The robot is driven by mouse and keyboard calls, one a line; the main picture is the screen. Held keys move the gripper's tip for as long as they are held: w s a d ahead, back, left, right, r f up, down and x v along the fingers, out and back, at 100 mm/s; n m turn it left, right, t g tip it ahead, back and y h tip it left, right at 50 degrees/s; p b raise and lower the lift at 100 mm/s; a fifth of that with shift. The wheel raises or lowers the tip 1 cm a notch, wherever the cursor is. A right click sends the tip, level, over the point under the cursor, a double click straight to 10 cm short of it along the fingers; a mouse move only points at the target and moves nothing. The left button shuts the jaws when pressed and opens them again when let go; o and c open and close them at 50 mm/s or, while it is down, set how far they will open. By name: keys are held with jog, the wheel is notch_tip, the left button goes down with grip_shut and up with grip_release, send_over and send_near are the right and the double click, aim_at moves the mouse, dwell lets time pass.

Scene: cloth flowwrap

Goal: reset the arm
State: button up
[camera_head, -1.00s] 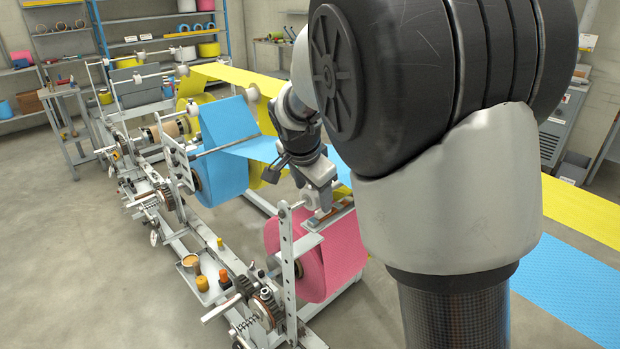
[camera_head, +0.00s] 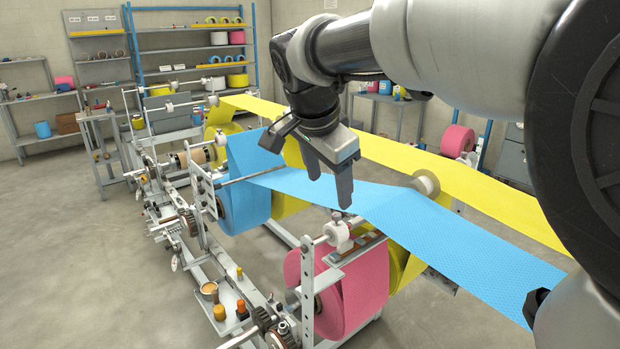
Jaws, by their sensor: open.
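My gripper (camera_head: 329,190) shows near the middle of the view. Its two dark fingers point down and stand apart, with nothing between them. It appears in front of the blue cloth web (camera_head: 400,210), above the pink roll (camera_head: 365,285) and the small white roller (camera_head: 338,235) on the machine's near end. The picture does not show any contact between the fingers and the cloth or roller. My arm reaches in from the right and hides part of the back wall and the right side.
The machine frame (camera_head: 203,268) runs from the near middle to the back left, carrying a blue roll (camera_head: 243,200) and a yellow web (camera_head: 440,170). A small tray (camera_head: 222,320) holds several little containers. Shelves (camera_head: 190,48) line the back wall. The floor at left is clear.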

jog(key=s+d+f+n+y+p, duration=0.1)
jog(key=s+d+n, duration=0.3)
jog(key=s, duration=0.7)
jog(key=s+d+f+n+y+p, duration=0.1)
jog(key=s+d+n+p, duration=0.3)
jog(key=s+n, duration=0.3)
jog(key=s, duration=0.4)
jog(key=shift+s+f+t, duration=0.2)
jog(key=shift+f+t, duration=0.1)
jog(key=shift+f, duration=0.05)
